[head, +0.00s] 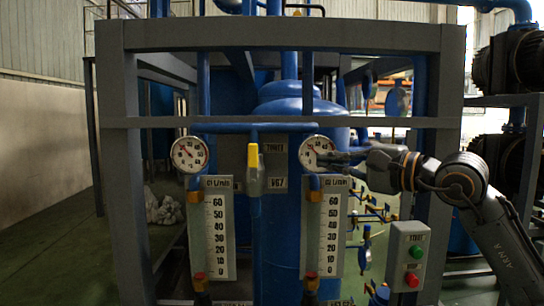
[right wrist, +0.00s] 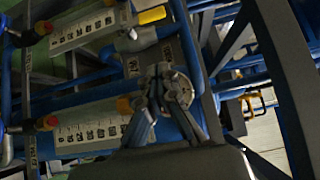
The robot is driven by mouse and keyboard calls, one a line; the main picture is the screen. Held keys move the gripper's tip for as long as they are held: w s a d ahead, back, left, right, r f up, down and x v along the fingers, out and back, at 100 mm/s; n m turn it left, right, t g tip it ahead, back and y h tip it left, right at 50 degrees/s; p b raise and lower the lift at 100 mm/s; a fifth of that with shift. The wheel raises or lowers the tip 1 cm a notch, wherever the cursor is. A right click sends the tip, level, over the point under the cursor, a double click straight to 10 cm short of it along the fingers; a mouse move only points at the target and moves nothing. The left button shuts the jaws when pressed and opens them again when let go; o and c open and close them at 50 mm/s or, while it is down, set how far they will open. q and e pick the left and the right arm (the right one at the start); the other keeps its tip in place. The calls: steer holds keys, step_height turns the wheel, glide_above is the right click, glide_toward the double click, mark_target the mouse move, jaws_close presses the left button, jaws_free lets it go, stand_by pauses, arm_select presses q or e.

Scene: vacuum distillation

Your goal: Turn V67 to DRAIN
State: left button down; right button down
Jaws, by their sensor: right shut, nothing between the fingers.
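The V67 valve (head: 254,180) sits on the blue pipe between the two gauges, with its yellow handle (head: 253,155) pointing straight up. A plate marked V67 (head: 279,184) is just right of it. In the right wrist view the yellow handle (right wrist: 152,15) is at the top, above the plate (right wrist: 132,66). My right gripper (head: 326,158) is shut and empty. It is in front of the lower edge of the right gauge (head: 316,148), to the right of the handle and apart from it. In the right wrist view its fingertips (right wrist: 162,78) overlap the gauge face. My left gripper is out of view.
The left gauge (head: 189,154) and two white scale panels (head: 220,235) (head: 324,235) flank the valve. A grey frame (head: 270,36) surrounds the panel, with an upright post on the right. A button box (head: 408,255) with green and red buttons stands below my right arm.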

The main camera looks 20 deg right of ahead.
mark_target(253, 163)
steer(key=s+a+p+x, duration=0.1)
steer(key=p+x, duration=0.5)
steer(key=x, duration=0.6)
steer(key=shift+w+a+p, duration=0.15)
steer(key=shift+a+p, duration=0.25)
steer(key=shift+a, duration=0.6)
steer(key=shift+a+r, duration=0.1)
steer(key=shift+r, duration=0.05)
